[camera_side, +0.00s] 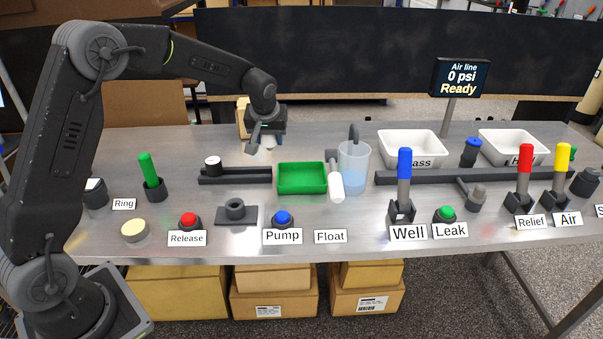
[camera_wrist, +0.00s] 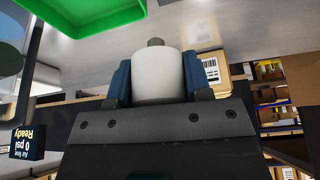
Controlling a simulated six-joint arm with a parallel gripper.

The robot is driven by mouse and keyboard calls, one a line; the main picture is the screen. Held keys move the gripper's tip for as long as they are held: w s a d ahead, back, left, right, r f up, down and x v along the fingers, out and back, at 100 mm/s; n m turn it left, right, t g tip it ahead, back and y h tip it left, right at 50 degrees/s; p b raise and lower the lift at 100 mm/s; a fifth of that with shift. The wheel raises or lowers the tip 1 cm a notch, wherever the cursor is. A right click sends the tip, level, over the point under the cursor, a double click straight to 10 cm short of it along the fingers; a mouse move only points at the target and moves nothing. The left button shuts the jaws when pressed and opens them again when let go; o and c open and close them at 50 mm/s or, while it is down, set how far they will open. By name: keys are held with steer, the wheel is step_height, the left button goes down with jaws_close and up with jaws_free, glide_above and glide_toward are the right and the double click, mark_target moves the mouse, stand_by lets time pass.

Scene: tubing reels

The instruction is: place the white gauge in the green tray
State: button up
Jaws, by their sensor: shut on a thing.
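The white gauge (camera_wrist: 158,78) is a white cylinder with a short grey stub on its end. In the wrist view it sits between the blue-grey fingers of my gripper (camera_wrist: 157,82), which is shut on it. In the side view my gripper (camera_side: 267,141) is above the back of the table, behind and a little left of the green tray, and mostly hides the gauge. The green tray (camera_side: 302,179) is shallow, rectangular and empty. It also shows at the top left of the wrist view (camera_wrist: 97,14), apart from the gauge.
A clear beaker (camera_side: 355,168) of blue liquid and a white float (camera_side: 336,184) stand just right of the tray. The pump button (camera_side: 283,218) is in front.

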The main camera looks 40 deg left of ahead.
glide_above(302, 177)
steer(key=s, duration=0.1)
steer(key=f, duration=0.3)
steer(key=d+f, duration=0.1)
steer(key=f, duration=0.1)
steer(key=shift+f, duration=2)
steer(key=shift+f, duration=0.2)
steer(key=o, duration=1)
